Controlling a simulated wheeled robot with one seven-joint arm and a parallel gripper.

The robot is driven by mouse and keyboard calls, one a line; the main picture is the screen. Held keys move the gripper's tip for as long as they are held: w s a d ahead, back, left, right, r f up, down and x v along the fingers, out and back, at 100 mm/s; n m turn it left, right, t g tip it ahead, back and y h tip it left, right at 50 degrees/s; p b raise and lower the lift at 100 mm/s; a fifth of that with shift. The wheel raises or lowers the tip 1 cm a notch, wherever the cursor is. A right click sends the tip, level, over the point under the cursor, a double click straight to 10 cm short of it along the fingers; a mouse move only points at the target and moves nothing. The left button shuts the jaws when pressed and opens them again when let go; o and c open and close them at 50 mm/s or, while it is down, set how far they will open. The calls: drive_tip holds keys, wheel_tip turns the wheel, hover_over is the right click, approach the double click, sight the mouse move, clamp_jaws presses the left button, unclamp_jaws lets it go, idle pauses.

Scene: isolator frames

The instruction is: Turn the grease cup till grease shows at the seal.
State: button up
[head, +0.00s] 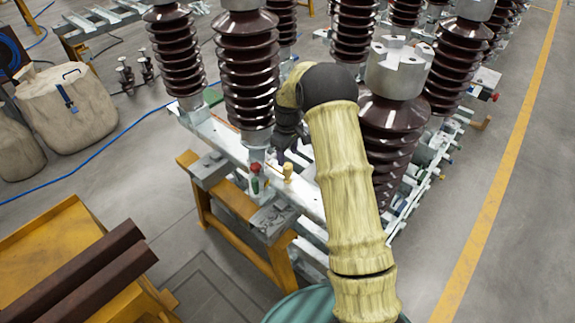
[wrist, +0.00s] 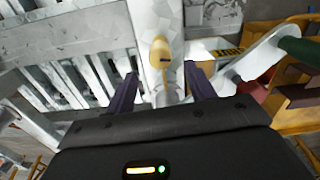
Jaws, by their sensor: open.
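The grease cup (head: 288,172) is a small yellow, brass-like fitting on the pale steel frame, in front of the brown insulator columns. In the wrist view the cup (wrist: 160,52) stands between and slightly beyond my two dark fingertips. My gripper (wrist: 160,72) is open, with a gap on both sides of the cup and nothing held. In the head view only a dark part of my gripper shows, just above the cup, and my arm covers much around it. I cannot make out the seal or any grease.
A red-topped, green fitting (head: 256,178) stands left of the cup. In the wrist view a pale lever (wrist: 262,52) with a green end lies close to the right finger. Brown insulators (head: 247,70) rise behind. A yellow cart (head: 60,250) stands lower left.

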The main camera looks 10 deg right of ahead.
sight(287, 166)
wheel_tip(287, 166, down, 6)
drive_tip(key=shift+f+p, duration=0.15)
drive_tip(key=shift+p, duration=0.15)
drive_tip(key=c, duration=1)
drive_tip(key=shift+o, duration=0.2)
drive_tip(key=shift+m, duration=0.4)
drive_tip(key=m, duration=0.4)
drive_tip(key=shift+b, duration=0.4)
drive_tip(key=m, duration=0.5)
drive_tip(key=shift+m, duration=0.3)
drive_tip(key=m, duration=0.4)
drive_tip(key=shift+m, duration=0.3)
drive_tip(key=m, duration=0.4)
drive_tip(key=shift+m, duration=0.4)
